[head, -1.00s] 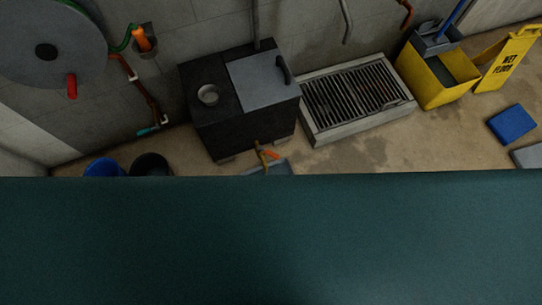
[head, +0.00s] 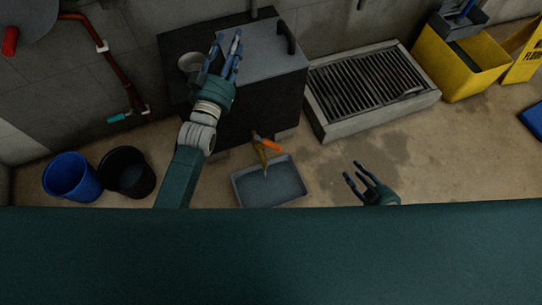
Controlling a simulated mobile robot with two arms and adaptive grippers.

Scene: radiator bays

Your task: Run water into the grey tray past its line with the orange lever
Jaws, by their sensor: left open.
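The grey tray (head: 240,188) sits on the floor in front of the black boiler box. A brass tap (head: 260,152) with an orange lever (head: 271,146) comes out of the box's front, its spout over the tray. The tray's inside looks blue-grey; I cannot make out a line, the water level or a running stream. My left gripper (head: 228,40) is open and empty above the box top, well away from the lever. My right gripper (head: 352,170) is open and empty, to the right of the tray and apart from it.
The black box (head: 245,115) has a grey lid (head: 262,52) and a metal cup (head: 187,62) on top. A blue bucket (head: 70,178) and a black bucket (head: 127,172) stand left. A floor grate (head: 365,85) and a yellow mop bucket (head: 465,70) are right.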

